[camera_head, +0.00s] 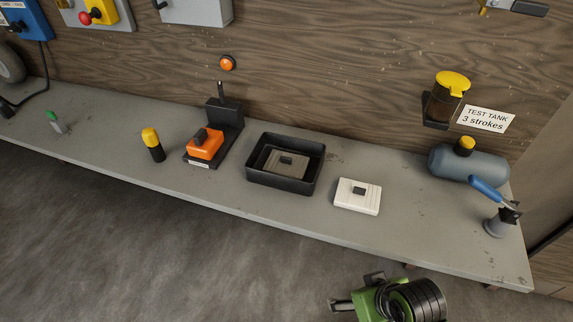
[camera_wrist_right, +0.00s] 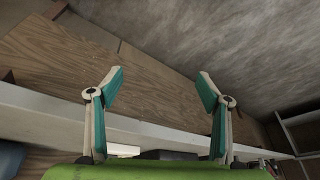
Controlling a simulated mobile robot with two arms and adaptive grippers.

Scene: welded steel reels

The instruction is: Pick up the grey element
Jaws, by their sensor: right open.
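The grey element (camera_head: 285,162) is a flat ribbed block with a small dark tab on top. It lies inside a black open tray (camera_head: 253,184) on the bench. A similar white element (camera_head: 357,196) lies on the bench just right of the tray. My right gripper (camera_head: 357,291) is below the bench's front edge in the head view, apart from both elements. In the right wrist view the gripper (camera_wrist_right: 159,85) has its teal-padded fingers spread with nothing between them. The grey element cannot be made out in that view. My left gripper is not in view.
On the bench (camera_head: 300,215), an orange block (camera_head: 205,144) on a black stand and a yellow-capped bottle (camera_head: 152,144) stand left of the tray. A blue-grey tank (camera_head: 468,166) and a blue-handled tool (camera_head: 488,190) are at the right. Bare bench surrounds the white element.

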